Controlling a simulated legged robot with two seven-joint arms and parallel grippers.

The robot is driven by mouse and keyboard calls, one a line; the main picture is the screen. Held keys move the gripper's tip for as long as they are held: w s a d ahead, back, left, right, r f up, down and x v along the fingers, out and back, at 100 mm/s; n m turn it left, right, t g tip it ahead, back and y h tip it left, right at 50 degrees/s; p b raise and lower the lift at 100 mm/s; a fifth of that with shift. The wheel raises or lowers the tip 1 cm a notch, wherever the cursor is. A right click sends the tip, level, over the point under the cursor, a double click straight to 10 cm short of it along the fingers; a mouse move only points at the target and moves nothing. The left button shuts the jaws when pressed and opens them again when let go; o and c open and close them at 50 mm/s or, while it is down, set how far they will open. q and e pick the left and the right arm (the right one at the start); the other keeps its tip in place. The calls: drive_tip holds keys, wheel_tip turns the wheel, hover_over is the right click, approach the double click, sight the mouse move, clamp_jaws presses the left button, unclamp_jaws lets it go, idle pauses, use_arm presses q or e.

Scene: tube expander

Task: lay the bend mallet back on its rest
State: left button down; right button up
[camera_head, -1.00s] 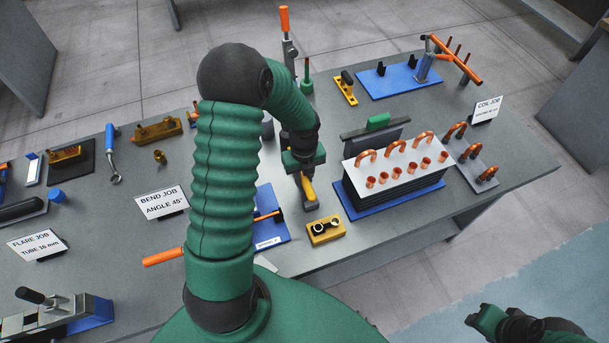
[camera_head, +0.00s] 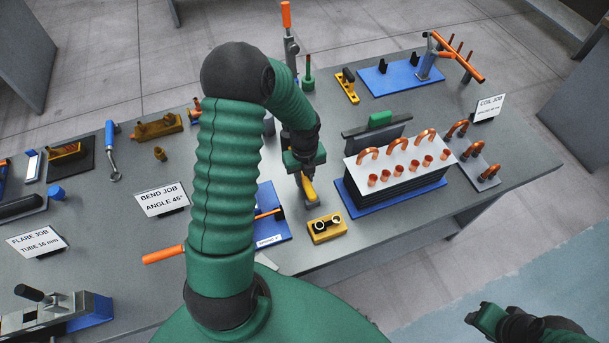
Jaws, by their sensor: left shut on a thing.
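My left gripper (camera_head: 304,172) reaches over the bench and is shut on what looks like the bend mallet, a small tool with a yellow part and a grey end (camera_head: 308,189). The tool points down, low over the bench, beside a yellow block (camera_head: 327,228) with two dark-and-light rings. Whether it touches the bench is hard to tell. My arm hides part of the area to its left, and I cannot make out the mallet's rest for certain. My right gripper (camera_head: 490,319) is off the bench at the lower right; its jaws are unclear.
A blue plate (camera_head: 270,226) with an orange rod lies just left of the tool. A rack of copper bends (camera_head: 398,175) stands close on the right. The bend job sign (camera_head: 162,199) is to the left. Bare bench shows in front of the yellow block.

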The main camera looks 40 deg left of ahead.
use_arm(q)
drive_tip(key=shift+f, duration=0.2)
drive_tip(key=c, duration=1.1)
unclamp_jaws()
drive_tip(key=shift+c, duration=0.2)
drive_tip(key=shift+d, duration=0.1)
wheel_tip(320, 180, up, 8)
drive_tip(key=p, duration=0.8)
drive_tip(key=shift+r, duration=0.1)
